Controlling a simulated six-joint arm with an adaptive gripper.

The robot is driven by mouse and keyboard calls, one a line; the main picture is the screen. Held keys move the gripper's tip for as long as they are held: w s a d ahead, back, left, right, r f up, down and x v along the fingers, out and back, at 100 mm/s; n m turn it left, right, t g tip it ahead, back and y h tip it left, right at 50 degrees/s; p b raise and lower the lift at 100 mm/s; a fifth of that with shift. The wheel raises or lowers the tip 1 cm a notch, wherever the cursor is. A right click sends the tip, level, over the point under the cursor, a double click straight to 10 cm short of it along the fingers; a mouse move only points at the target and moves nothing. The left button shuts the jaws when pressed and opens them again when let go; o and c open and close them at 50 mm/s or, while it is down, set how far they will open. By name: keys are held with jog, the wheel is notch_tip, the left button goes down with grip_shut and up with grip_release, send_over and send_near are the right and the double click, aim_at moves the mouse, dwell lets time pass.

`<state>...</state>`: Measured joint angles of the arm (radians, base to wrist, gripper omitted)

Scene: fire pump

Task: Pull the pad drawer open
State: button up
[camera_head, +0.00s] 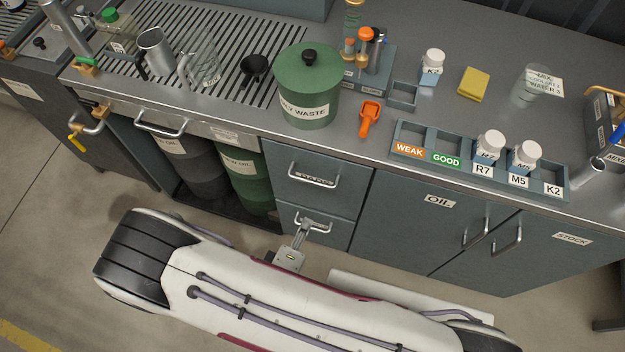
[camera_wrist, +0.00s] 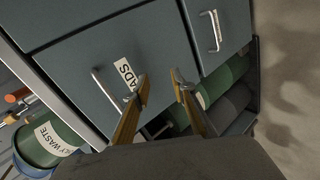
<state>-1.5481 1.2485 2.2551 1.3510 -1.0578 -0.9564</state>
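The pad drawer (camera_head: 340,196) is the upper of two stacked grey-blue drawers and looks shut. Its metal bar handle (camera_head: 312,180) runs across the front. In the wrist view the drawer front (camera_wrist: 75,100) fills the left, with a partly hidden label (camera_wrist: 126,73) ending in "ADS" and the handle (camera_wrist: 97,80) beside it. My gripper (camera_wrist: 159,76) is open and empty; its left finger overlaps the handle's near end in the picture. Contact cannot be told. In the head view my gripper (camera_head: 306,228) appears over the lower drawer's front.
The lower drawer (camera_head: 340,232) has its own handle (camera_wrist: 214,30) and looks shut. Cupboard doors (camera_head: 405,222) are to the right. A green waste canister (camera_head: 308,85) stands on the counter above.

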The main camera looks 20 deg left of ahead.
aim_at(313, 181)
jog(key=w+r+n+t, duration=0.2)
jog(key=w+r+t, duration=0.1)
jog(key=r, duration=0.5)
jog(key=shift+w+a+r+t, duration=0.3)
jog(key=shift+a+t, duration=0.1)
jog(key=shift+t, duration=0.1)
jog(key=shift+w, duration=0.1)
jog(key=shift+x, duration=3.75)
grip_shut()
